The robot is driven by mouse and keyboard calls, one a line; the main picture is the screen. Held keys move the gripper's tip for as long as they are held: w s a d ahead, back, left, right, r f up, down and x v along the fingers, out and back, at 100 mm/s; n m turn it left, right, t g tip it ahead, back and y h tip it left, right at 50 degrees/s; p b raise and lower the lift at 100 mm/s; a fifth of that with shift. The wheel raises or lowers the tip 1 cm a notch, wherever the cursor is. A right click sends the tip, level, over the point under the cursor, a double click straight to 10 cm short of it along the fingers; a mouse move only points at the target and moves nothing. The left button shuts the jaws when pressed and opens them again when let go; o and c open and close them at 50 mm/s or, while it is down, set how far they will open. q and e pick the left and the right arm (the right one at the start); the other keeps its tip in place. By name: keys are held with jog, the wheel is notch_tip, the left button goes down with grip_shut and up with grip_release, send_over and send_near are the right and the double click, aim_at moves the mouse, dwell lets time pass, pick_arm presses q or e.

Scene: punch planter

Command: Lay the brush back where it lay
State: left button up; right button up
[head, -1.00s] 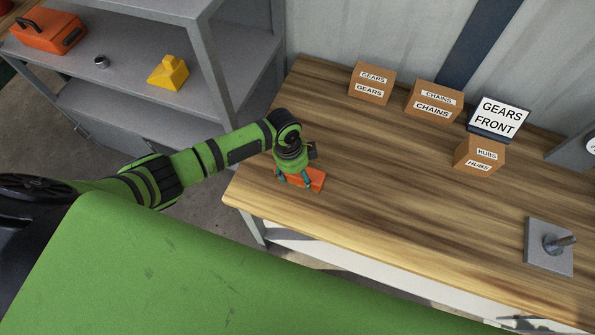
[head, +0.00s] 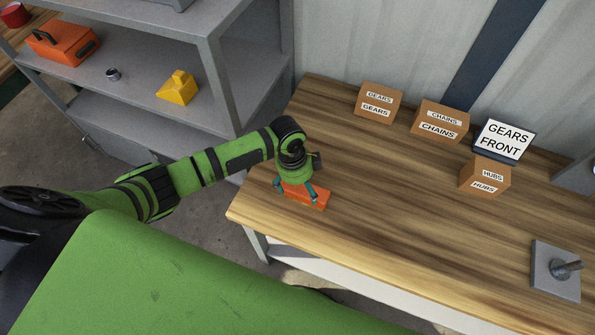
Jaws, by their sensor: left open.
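An orange block-like thing, which I take to be the brush (head: 307,198), lies on the wooden workbench (head: 390,220) near its left end. My left gripper (head: 295,189) is over it, pointing down, with its fingers spread open on either side of the orange body. The gripper hides part of the brush. I cannot tell whether a fingertip touches it. My right gripper is not in view.
Boxes labelled gears (head: 379,103), chains (head: 439,122) and hubs (head: 485,178) stand along the back, with a "gears front" sign (head: 504,140). A grey plate with a peg (head: 555,272) is at the right. The bench middle is clear.

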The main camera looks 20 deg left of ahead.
aim_at(296, 189)
pick_arm(q)
notch_tip(296, 189, up, 9)
jog(key=a, duration=0.1)
jog(key=shift+a+b, duration=0.2)
jog(key=shift+b, duration=0.1)
jog(key=shift+f, duration=0.1)
